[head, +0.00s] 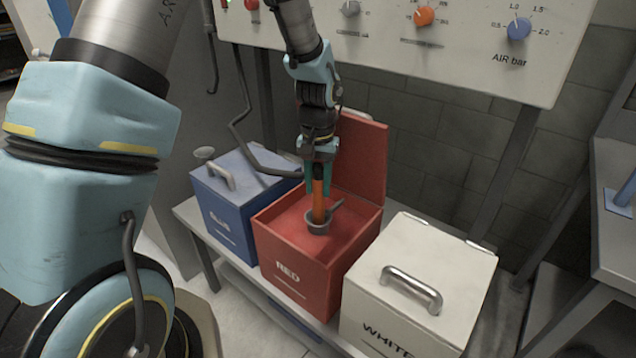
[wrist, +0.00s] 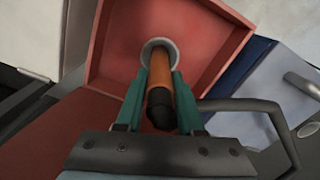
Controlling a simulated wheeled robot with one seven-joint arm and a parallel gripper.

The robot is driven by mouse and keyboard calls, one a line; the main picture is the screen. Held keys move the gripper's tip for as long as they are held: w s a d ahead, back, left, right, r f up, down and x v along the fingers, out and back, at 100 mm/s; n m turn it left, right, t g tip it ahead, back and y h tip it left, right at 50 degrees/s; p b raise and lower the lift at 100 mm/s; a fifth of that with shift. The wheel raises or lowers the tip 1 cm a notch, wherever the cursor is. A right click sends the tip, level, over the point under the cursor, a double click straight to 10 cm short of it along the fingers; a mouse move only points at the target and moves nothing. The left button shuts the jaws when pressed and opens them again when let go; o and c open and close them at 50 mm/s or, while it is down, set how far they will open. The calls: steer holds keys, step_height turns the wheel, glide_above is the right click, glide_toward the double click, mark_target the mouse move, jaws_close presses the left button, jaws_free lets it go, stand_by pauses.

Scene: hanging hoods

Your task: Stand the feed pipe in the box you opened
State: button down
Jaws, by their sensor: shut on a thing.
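The red box (head: 277,254) stands between the blue and white boxes, its lid (head: 362,160) raised at the back. A grey cup-like socket (head: 318,228) sits inside it, and it also shows in the wrist view (wrist: 152,45). The orange feed pipe (head: 318,203) is upright, its lower end in or right over the socket; I cannot tell how deep. In the wrist view the pipe (wrist: 160,75) has a black end toward me. My gripper (head: 317,165) is above the red box, shut on the pipe's upper part, with a green finger on each side (wrist: 161,95).
The closed blue box (head: 228,205) is on the left and the closed white box (head: 430,262) on the right, each with a handle. A control panel (head: 470,40) with knobs hangs above. A bent dark hook-like bar hangs close to the blue box.

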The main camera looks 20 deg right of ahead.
mark_target(318, 196)
steer(key=shift+f+b, duration=1)
steer(key=shift+f, duration=0.8)
steer(key=shift+c, duration=2.2)
jaws_free()
step_height(318, 196, up, 11)
steer(key=shift+f+b, duration=0.1)
steer(key=shift+b, duration=0.75)
steer(key=shift+a, duration=0.1)
steer(key=s+a+n, duration=0.2)
steer(key=a+n, duration=0.1)
steer(key=a, duration=1.2)
steer(key=s+a+n+t, duration=0.1)
steer(key=a+n, duration=0.3)
steer(key=a, duration=1)
steer(key=shift+s+a+f+t, duration=0.3)
steer(key=shift+s+a, duration=0.1)
